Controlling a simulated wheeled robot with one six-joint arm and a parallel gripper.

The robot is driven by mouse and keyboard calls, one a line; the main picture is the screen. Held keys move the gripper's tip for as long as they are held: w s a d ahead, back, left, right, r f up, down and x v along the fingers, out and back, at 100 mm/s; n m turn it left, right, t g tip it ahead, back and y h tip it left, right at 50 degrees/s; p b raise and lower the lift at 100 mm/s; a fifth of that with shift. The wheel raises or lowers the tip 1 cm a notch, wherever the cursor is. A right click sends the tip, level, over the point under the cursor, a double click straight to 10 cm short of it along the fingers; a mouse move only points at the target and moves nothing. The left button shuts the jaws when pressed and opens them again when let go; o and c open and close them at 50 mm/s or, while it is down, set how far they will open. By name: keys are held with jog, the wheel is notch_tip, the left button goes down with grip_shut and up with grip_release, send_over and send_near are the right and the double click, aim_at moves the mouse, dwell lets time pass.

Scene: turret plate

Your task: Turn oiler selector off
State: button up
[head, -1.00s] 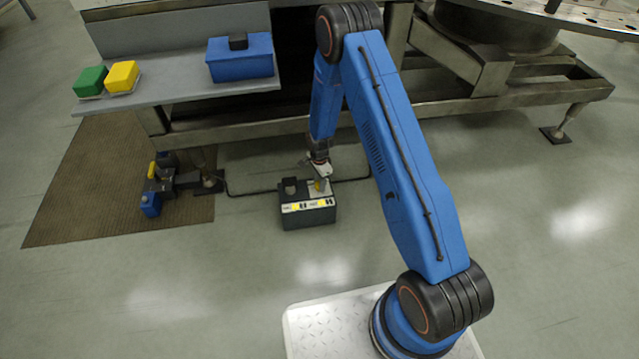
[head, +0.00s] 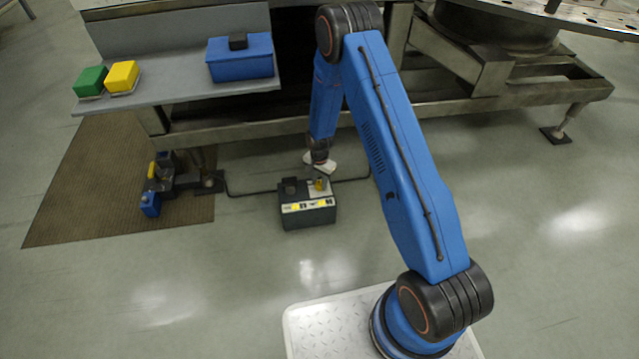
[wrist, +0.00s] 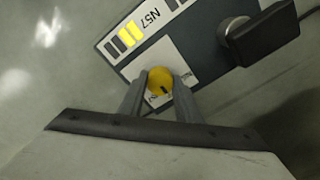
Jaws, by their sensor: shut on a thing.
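The oiler (head: 308,212) is a dark box with a light top panel on the floor. Its selector is a round yellow knob with a dark pointer mark; the knob (wrist: 160,81) shows in the wrist view on a white plate, and in the head view (head: 319,184) near the box's right side. My gripper (wrist: 160,88) has one finger on each side of the knob and is shut on it. In the head view my gripper (head: 320,168) is above and behind the box. Some lettering on the plate is partly hidden by the fingers.
A black block on a round metal post (wrist: 264,34) stands beside the knob. A dark hose runs along the floor to the box. A valve-like assembly (head: 170,185) lies on the brown mat (head: 90,190). A shelf (head: 175,92) holds green, yellow and blue boxes. Floor in front is clear.

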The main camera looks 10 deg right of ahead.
jog(key=o, duration=1.1)
notch_tip(320, 180, up, 17)
jog(key=shift+r, duration=0.2)
jog(key=shift+r, duration=0.1)
dwell(0.4)
notch_tip(320, 180, up, 16)
jog(key=n+t, duration=0.1)
jog(key=n, duration=0.1)
send_over(320, 184)
jog(key=s+d, duration=0.3)
jog(key=s, duration=0.2)
jog(key=s+d+r+n+t, duration=0.1)
jog(key=s+d+r+n, duration=0.15)
jog(key=s+r, duration=0.95)
jog(key=s+d+r+n+t, duration=0.1)
jog(key=s+r, duration=0.3)
jog(key=s, duration=0.4)
jog(key=s+d+r+n+t, duration=0.1)
jog(key=s+d+r+n, duration=0.1)
jog(key=s, duration=0.7)
jog(key=s+d+r+n, duration=0.1)
jog(key=s+r+n, duration=0.1)
jog(key=s+r, duration=0.3)
jog(key=shift+s+d+r+t, duration=0.15)
jog(key=shift+s+d+t, duration=0.05)
jog(key=shift+s, duration=0.65)
jog(key=shift+s+d+r+t, duration=0.15)
jog(key=shift+s+d+t, duration=0.05)
jog(key=shift+s, duration=0.65)
